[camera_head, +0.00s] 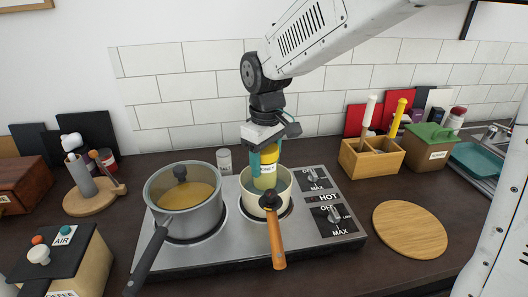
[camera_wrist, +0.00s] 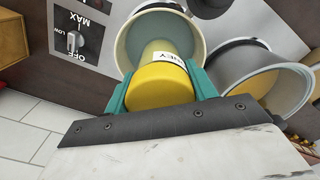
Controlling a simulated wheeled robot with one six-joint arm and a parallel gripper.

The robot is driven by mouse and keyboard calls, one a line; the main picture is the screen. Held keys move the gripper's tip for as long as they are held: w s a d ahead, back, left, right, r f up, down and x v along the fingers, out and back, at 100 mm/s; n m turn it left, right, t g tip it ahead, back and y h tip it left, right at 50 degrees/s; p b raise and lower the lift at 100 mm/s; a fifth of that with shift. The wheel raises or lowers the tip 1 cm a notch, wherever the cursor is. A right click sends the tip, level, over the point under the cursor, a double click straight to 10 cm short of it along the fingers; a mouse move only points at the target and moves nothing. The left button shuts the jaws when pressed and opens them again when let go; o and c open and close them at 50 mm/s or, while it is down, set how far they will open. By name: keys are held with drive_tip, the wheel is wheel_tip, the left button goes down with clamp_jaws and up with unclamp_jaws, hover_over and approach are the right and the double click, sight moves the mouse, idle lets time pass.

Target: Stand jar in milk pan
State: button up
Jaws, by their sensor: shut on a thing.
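The jar (camera_head: 268,165) has a yellow lid and a white label with dark letters. My gripper (camera_head: 264,160) is shut on it, with a teal finger on either side. The jar is upright, its lower part inside the rim of the milk pan (camera_head: 251,204). The milk pan is a small cream pan with a wooden handle, on the right burner. In the wrist view the jar (camera_wrist: 160,83) lies between the teal fingers (camera_wrist: 160,93), over the open milk pan (camera_wrist: 127,30). I cannot tell whether the jar's base touches the pan floor.
A grey pot (camera_head: 216,217) with a glass lid stands on the left burner, close to the milk pan. Hob knobs (camera_head: 334,214) are to the right. A round wooden board (camera_head: 410,229), a wooden utensil box (camera_head: 371,164) and a small glass jar (camera_head: 224,160) stand around the hob.

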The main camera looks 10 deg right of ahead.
sight(266, 176)
drive_tip(key=shift+f, duration=2.4)
drive_tip(key=o, duration=1.5)
drive_tip(key=shift+f, duration=0.15)
